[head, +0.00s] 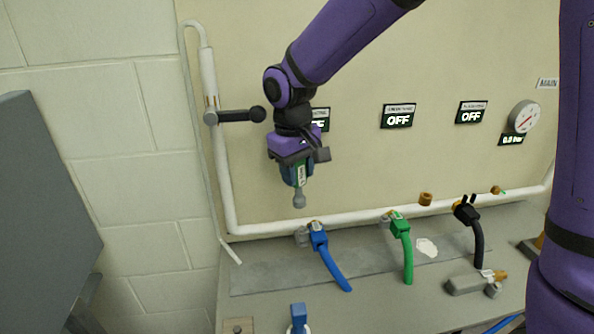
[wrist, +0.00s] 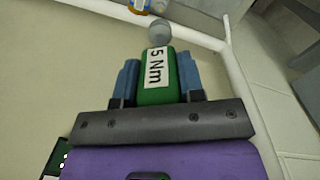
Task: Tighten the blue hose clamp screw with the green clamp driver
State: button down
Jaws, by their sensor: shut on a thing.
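My gripper (head: 297,174) is shut on the green clamp driver (head: 300,179), with its grey round tip pointing down. In the wrist view the driver (wrist: 157,92) carries a "5 Nm" label and sits between the two blue fingers of my gripper (wrist: 157,82). The blue hose clamp (head: 318,236) sits at the top of the blue hose (head: 335,268), below the white pipe. The driver tip is above and slightly left of the clamp and apart from it. The clamp's screw is too small to make out.
A green hose (head: 407,258) and a black hose (head: 477,243) stand to the right. A white pipe (head: 270,229) runs along the wall. A valve with a black handle (head: 238,116) is left of my gripper. A grey fitting (head: 472,284) lies on the bench (head: 375,315).

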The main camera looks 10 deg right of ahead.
aim_at(299, 201)
jog(key=shift+d+f, duration=0.2)
jog(key=shift+f, duration=2.65)
jog(key=shift+d+f, duration=0.1)
jog(key=shift+f, duration=1.1)
jog(key=shift+m, duration=1.2)
jog(key=shift+m, duration=1.2)
